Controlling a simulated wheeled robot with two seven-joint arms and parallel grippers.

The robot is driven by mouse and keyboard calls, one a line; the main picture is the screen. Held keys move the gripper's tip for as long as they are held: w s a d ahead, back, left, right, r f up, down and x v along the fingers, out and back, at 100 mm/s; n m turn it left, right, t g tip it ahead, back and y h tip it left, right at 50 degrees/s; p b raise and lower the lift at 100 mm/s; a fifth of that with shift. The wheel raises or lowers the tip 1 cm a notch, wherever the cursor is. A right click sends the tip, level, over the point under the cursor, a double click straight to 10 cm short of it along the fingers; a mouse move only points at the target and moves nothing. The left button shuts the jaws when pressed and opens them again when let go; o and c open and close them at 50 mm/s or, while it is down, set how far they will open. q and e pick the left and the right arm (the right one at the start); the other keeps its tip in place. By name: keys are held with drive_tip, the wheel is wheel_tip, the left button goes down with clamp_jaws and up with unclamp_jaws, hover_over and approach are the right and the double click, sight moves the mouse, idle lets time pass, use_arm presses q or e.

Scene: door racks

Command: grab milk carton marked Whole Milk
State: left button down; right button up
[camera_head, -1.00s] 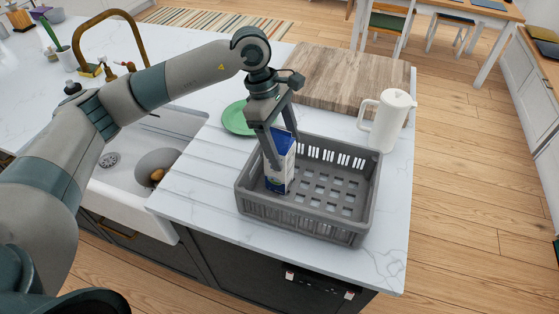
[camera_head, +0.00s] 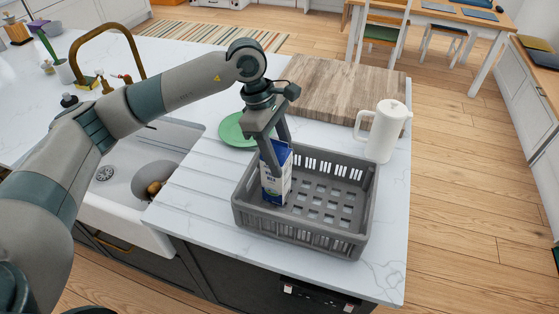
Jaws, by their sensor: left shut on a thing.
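A blue and white milk carton (camera_head: 276,188) stands upright inside the left part of a grey plastic crate (camera_head: 306,238) on the white counter. The print on its face is too small to read for certain. My left gripper (camera_head: 279,163) comes down from above and is shut on the upper part of the carton, with one finger in front of it. The carton's bottom is at or close to the crate floor; I cannot tell if it touches. The rest of the crate is empty. My right gripper is not in view.
A white pitcher (camera_head: 384,131) stands just right of the crate. A wooden board (camera_head: 335,88) lies behind it, and a green plate (camera_head: 236,130) lies behind left. A sink with a bowl (camera_head: 150,176) is at left. The counter's right edge is near the crate.

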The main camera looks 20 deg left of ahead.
use_arm(q)
drive_tip(key=shift+r+b, duration=0.4)
drive_tip(key=shift+r, duration=0.3)
wheel_tip(320, 180, up, 7)
drive_tip(key=b, duration=0.3)
drive_tip(key=shift+r, duration=0.7)
